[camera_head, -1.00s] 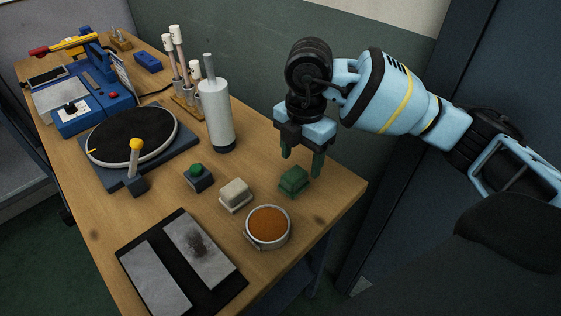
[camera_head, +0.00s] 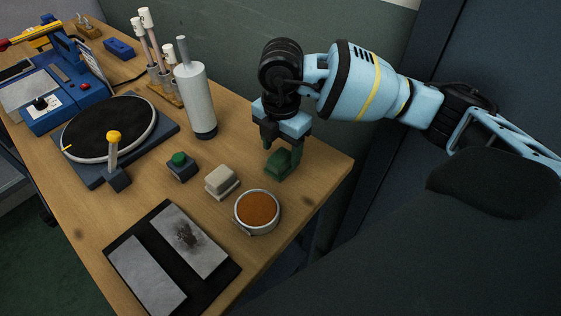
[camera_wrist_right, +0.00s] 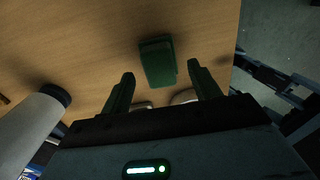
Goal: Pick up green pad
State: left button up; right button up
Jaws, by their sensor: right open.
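The green pad (camera_head: 279,164) lies on the wooden table near its right edge in the head view. My right gripper (camera_head: 283,146) is directly above and around it, pointing down, with its green fingers partly overlapping the pad in the picture. In the right wrist view the green pad (camera_wrist_right: 157,62) lies ahead of and between the two fingertips of the right gripper (camera_wrist_right: 160,77). The jaws are open and nothing is held. Whether the fingers reach down beside the pad cannot be told. My left gripper does not show.
A pale pad (camera_head: 222,181) and a round tin with orange-brown filling (camera_head: 257,209) stand close by. A small block with a green button (camera_head: 181,167) and a white cylinder (camera_head: 196,98) are further left. Dark tray (camera_head: 130,221) with grey plates lies in front.

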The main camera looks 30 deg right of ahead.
aim_at(280, 156)
jog(key=shift+f, duration=1.5)
jog(key=c, duration=1.1)
jog(key=shift+r, duration=0.1)
jog(key=shift+r, duration=0.5)
notch_tip(280, 156, up, 2)
jog(key=shift+r, duration=0.1)
jog(key=s+a, duration=0.3)
jog(key=s, duration=0.1)
jog(key=s+a+r, duration=0.1)
jog(key=s+a, duration=0.2)
jog(key=s, duration=0.1)
jog(key=s+a, duration=0.3)
jog(key=s, duration=0.1)
jog(key=shift+s+a+r, duration=0.3)
jog(key=shift+s+a, duration=0.05)
jog(key=shift+a, duration=0.05)
